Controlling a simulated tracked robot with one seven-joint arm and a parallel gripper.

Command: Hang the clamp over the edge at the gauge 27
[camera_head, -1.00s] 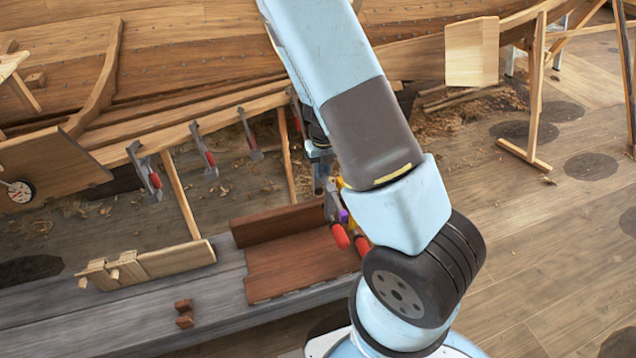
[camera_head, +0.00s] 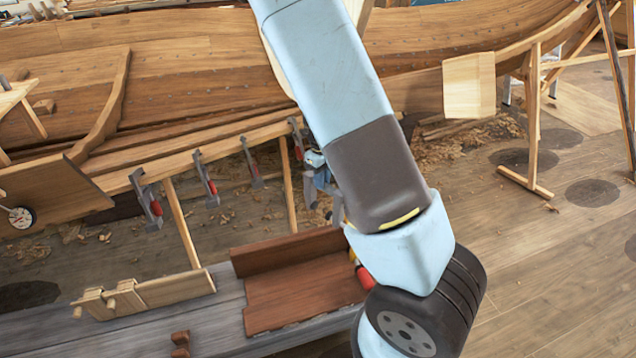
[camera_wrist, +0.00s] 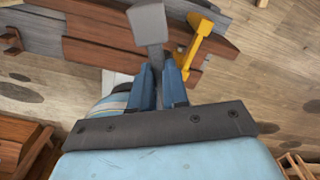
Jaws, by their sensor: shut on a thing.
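In the wrist view my gripper (camera_wrist: 161,72) is shut on a grey clamp (camera_wrist: 149,24), which sticks out beyond the fingertips. In the head view my gripper (camera_head: 320,178) is small and partly covered by my arm, beyond the bench and near the right end of the clamp-hung plank; the held clamp is hard to make out there. A round dial gauge (camera_head: 20,217) with a white face sits on a board at the far left; its number cannot be read. Several red-handled clamps (camera_head: 151,200) hang along the edge of the long plank (camera_head: 228,150).
The grey bench (camera_head: 215,313) carries a reddish-brown board (camera_head: 300,285), a pale wooden jig (camera_head: 165,262) and small brown blocks (camera_head: 181,340). A yellow clamp (camera_wrist: 199,38) and a red handle (camera_head: 365,278) show by the board. Wooden props (camera_head: 182,222) stand under the plank.

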